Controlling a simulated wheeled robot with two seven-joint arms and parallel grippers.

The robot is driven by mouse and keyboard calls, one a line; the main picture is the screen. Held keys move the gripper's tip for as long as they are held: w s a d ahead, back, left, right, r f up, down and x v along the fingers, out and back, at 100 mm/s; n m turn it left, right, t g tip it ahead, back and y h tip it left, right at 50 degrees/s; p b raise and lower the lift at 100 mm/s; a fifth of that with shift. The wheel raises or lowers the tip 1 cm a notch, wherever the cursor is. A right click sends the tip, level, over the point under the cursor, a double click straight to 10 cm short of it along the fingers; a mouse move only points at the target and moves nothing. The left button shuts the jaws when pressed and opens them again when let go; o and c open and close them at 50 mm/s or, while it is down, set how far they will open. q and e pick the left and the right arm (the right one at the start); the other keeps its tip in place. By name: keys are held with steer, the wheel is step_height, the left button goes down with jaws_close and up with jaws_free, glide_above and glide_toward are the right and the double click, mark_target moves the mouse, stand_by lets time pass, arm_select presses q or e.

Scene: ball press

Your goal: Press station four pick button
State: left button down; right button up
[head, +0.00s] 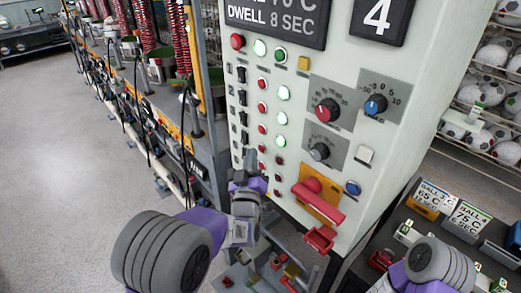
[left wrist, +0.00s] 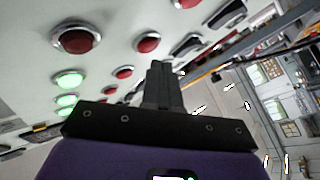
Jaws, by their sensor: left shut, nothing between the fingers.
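The pale control panel (head: 330,150) carries rows of black switches, red buttons and lamps, with row numbers at its left edge. My right gripper is out of view; only part of that arm shows.
Green lamps (head: 284,93) glow in the upper rows. Dials (head: 327,110) and a red lever (head: 318,200) are to the right. An orange-framed rack (head: 200,80) stands left. Ball shelves (head: 490,100) and labelled bins (head: 465,218) are at the right. The floor at left is clear.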

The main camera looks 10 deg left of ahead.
arm_select(q)
steer(key=shift+w+d, duration=0.2)
steer(key=shift+w, duration=0.1)
steer(key=shift+w+d+b, duration=0.25)
steer(key=shift+w+b, duration=0.05)
steer(key=shift+b, duration=0.15)
stand_by(0.5)
stand_by(0.3)
steer(key=shift+s+a+b, duration=0.35)
steer(key=shift+s+a, duration=0.1)
steer(key=shift+s, duration=0.2)
steer(key=shift+a, duration=0.1)
steer(key=s+a, duration=0.1)
steer(key=s, duration=0.1)
steer(key=s+a+b, duration=0.1)
steer(key=s+a, duration=0.1)
steer(key=shift+f, duration=0.1)
stand_by(0.7)
